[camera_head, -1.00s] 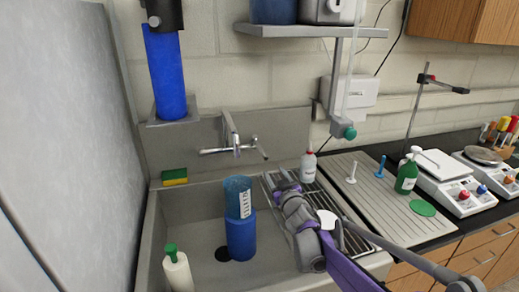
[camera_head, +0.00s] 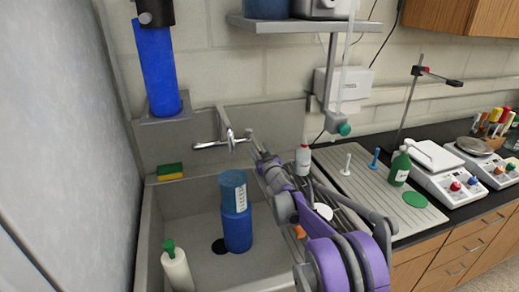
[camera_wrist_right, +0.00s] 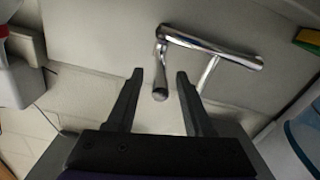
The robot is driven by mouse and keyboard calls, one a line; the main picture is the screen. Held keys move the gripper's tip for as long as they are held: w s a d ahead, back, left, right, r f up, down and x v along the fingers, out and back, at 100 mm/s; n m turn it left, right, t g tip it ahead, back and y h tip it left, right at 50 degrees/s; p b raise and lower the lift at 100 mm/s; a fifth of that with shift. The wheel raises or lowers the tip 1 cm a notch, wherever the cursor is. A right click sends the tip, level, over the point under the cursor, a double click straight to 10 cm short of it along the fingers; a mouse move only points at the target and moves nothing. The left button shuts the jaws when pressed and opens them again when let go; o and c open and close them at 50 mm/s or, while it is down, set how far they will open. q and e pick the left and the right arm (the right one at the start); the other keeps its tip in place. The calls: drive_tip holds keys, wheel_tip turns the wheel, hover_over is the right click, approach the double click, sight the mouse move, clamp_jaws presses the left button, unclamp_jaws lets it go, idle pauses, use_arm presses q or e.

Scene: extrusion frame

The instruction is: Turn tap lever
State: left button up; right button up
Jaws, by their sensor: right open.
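The chrome wall tap (camera_head: 228,135) is mounted on the splashback behind the sink. Its lever (camera_head: 249,134) at the right end is partly hidden by my right gripper (camera_head: 256,143) in the head view. In the right wrist view the tap body (camera_wrist_right: 215,46) runs across the top. The lever (camera_wrist_right: 160,85) points down between the two dark fingers of my right gripper (camera_wrist_right: 160,82). The fingers are open, with a gap on both sides of the lever. My left gripper does not show.
A blue container (camera_head: 235,205) stands in the sink (camera_head: 188,205), near a white bottle with a green cap (camera_head: 176,268). A sponge (camera_head: 169,171) lies on the back ledge. A white bottle (camera_head: 304,160) stands right of my arm. A shelf (camera_head: 290,25) hangs above.

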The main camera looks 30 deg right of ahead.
drive_tip(key=shift+w, duration=0.1)
clamp_jaws()
idle(1.4)
